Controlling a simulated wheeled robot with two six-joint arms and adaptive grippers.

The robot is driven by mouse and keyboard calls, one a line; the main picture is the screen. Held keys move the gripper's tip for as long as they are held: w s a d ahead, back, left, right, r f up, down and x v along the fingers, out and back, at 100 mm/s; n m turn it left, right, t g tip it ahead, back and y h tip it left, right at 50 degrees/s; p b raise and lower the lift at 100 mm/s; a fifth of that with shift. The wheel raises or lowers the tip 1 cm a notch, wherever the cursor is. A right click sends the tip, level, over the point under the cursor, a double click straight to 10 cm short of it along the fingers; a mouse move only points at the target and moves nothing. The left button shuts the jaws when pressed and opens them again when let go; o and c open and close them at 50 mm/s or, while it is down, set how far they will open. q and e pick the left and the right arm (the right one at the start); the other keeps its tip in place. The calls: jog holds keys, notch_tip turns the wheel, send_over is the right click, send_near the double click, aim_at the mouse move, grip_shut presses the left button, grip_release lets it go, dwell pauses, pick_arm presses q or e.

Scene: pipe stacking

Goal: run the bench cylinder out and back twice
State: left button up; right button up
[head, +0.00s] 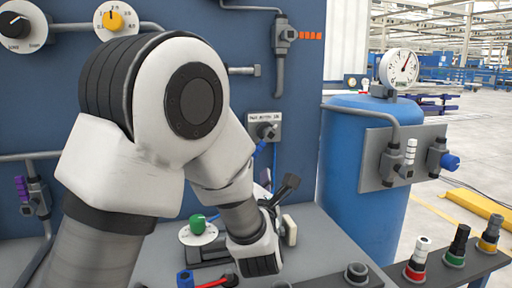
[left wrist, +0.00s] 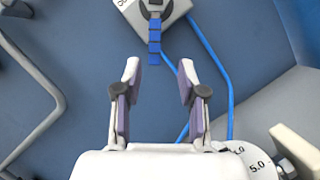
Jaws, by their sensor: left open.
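My left gripper shows best in the left wrist view (left wrist: 158,70). Its two fingers are apart with nothing between them, facing the blue panel (left wrist: 80,70). Just beyond the fingertips, a blue segmented lever (left wrist: 154,40) hangs down from a valve on a pale plate. The labelled valve plate (head: 264,126) shows in the head view above my wrist. In the head view my left arm hides most of the gripper and part of the bench. I cannot clearly make out the bench cylinder. My right gripper is not in view.
A dial with a green knob (head: 197,230) sits on the bench left of my wrist. A pale block (head: 290,230) is to its right. A blue tank (head: 350,190) with a gauge (head: 399,68) stands right. Blue hoses (left wrist: 212,60) run beside the lever. Several coloured knobs stand front right.

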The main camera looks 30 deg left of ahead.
aim_at(256, 152)
pick_arm(q)
jog(key=x, duration=0.6)
jog(key=shift+a+r+p, duration=0.1)
jog(key=shift+r+p, duration=0.2)
jog(key=shift+w+a+r, duration=0.1)
jog(key=shift+w+r, duration=0.15)
grip_shut()
